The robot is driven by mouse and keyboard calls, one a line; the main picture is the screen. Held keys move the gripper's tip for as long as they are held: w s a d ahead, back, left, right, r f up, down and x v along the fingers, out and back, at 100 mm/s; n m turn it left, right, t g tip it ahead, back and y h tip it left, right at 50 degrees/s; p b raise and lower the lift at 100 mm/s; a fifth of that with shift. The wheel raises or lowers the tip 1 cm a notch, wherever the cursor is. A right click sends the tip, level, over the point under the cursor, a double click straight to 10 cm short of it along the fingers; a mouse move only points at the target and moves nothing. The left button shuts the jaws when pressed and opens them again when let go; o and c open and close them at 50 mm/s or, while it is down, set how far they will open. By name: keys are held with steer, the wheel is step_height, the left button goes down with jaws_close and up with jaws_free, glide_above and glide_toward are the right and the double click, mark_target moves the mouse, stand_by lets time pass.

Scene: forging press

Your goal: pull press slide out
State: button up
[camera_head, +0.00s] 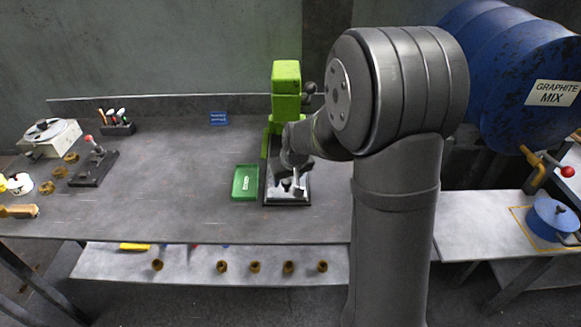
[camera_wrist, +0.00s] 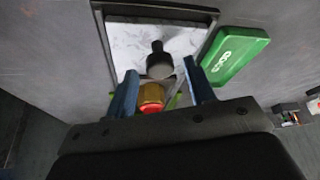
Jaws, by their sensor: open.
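The green press (camera_head: 287,90) stands at the back of the bench, partly hidden by my arm. Its pale slide plate (camera_wrist: 185,40), in a dark frame, lies in front of it and also shows in the head view (camera_head: 276,194). A black knob (camera_wrist: 159,62) stands up from the plate in the wrist view. A red and brass round piece (camera_wrist: 151,98) shows just below it in that picture. My gripper (camera_wrist: 160,72) is open, its two blue fingers on either side of the knob and brass piece. I cannot tell whether either finger touches them.
A green tray (camera_head: 245,183) lies close to the left of the press base. A lever tool (camera_head: 94,165) and white device (camera_head: 49,138) stand far left. A blue drum (camera_head: 510,75) is at right.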

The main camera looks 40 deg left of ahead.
steer(key=v, duration=1.7)
steer(key=shift+d, duration=0.15)
steer(key=shift+s, duration=0.1)
steer(key=x, duration=1.7)
steer(key=shift+a+f, duration=0.15)
steer(key=shift+a, duration=0.05)
steer(key=v, duration=1.7)
steer(key=x, duration=1.7)
steer(key=shift+f, duration=0.15)
steer(key=w+a, duration=0.7)
steer(key=shift+w+a, duration=0.25)
steer(key=shift+w, duration=0.1)
